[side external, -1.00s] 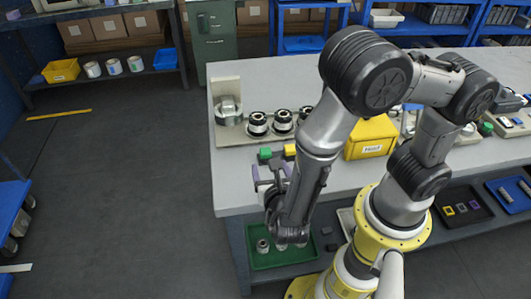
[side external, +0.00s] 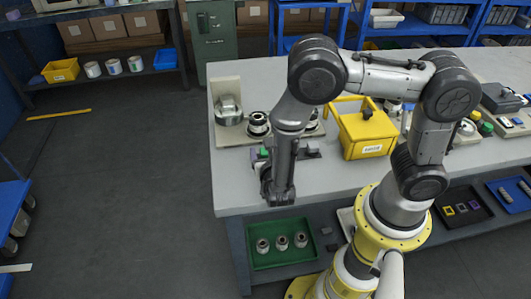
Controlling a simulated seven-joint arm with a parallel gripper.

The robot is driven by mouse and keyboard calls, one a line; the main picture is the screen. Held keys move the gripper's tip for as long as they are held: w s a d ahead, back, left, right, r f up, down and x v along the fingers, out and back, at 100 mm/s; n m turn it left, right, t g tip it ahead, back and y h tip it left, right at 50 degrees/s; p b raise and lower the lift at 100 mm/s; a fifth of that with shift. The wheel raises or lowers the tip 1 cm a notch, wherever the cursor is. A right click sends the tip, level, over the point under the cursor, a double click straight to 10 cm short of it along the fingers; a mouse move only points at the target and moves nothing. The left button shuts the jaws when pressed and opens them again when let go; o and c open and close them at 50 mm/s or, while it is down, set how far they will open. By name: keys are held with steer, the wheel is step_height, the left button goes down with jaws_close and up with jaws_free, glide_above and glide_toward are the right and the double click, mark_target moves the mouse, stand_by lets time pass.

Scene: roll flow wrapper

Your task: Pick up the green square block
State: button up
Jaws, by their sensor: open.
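The green block (side external: 264,152) sits near the front left part of the grey workbench (side external: 235,190). Only a small part of it shows, beside my arm. My gripper (side external: 261,166) is low over the bench, at or just in front of the green block. It is mostly hidden by my wrist, and its fingertips are too small to make out clearly. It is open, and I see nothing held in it. Whether the fingers touch the block cannot be told.
A yellow bin (side external: 362,135) stands to the right. Behind my arm is a fixture with metal cylinders (side external: 258,124). A dark block (side external: 312,150) lies right of my wrist. A green tray (side external: 282,258) with metal parts is below the bench edge.

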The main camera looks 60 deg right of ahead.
steer(key=shift+w+d+f, duration=0.25)
steer(key=shift+w+d, duration=0.1)
steer(key=shift+d, duration=0.1)
jaws_close()
steer(key=shift+r, duration=0.1)
